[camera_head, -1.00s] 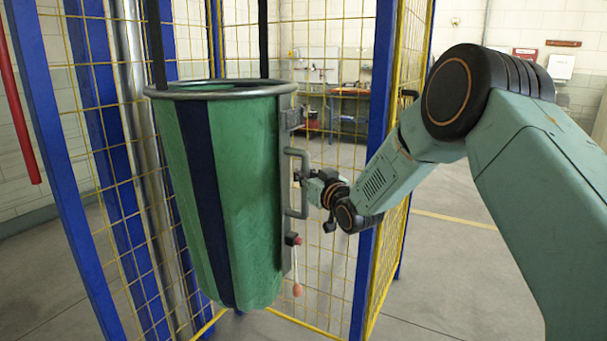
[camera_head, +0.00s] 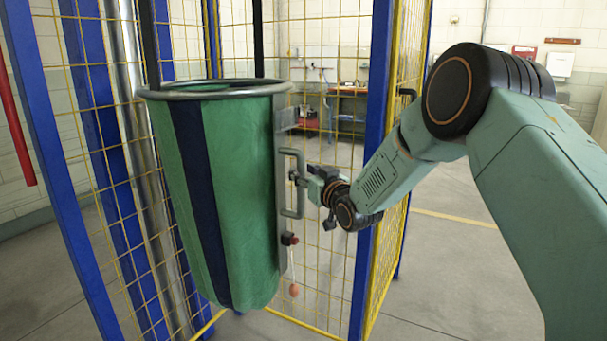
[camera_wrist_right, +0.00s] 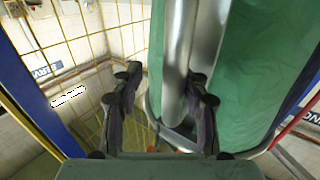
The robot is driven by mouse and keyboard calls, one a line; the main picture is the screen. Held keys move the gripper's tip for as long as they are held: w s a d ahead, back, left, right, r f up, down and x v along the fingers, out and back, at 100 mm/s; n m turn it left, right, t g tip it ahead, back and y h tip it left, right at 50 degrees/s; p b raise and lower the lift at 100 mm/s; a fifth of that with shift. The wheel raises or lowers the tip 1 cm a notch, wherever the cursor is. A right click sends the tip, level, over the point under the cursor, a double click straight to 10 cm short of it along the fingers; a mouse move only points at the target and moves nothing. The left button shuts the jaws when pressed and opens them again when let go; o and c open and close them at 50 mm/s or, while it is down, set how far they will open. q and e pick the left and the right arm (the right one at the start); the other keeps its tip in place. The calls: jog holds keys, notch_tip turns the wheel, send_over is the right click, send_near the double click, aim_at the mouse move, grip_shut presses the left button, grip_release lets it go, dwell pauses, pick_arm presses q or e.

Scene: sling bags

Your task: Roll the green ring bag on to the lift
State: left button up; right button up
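The green ring bag (camera_head: 235,190) has a dark blue stripe and a grey metal ring rim. It hangs from two black straps in front of the mesh panels, slightly tilted. A grey-green handle (camera_head: 300,205) is on a plate at its right side. My right gripper (camera_head: 298,178) is at that handle, level with its middle. In the right wrist view its fingers (camera_wrist_right: 162,95) are apart, with a grey bar (camera_wrist_right: 177,60) close to the right finger. I cannot tell whether they touch. The bag's green cloth (camera_wrist_right: 255,70) fills the right there. My left gripper is not in view.
Blue posts (camera_head: 373,150) and yellow mesh (camera_head: 395,200) form a cage around and behind the bag; I cannot tell whether this is the lift. A red knob (camera_head: 290,239) and a hanging cord are below the handle. Open floor (camera_head: 450,260) lies to the right.

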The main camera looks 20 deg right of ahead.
jog(key=shift+a, duration=0.15)
jog(key=s, duration=1.2)
jog(key=shift+d, duration=0.45)
dwell(0.6)
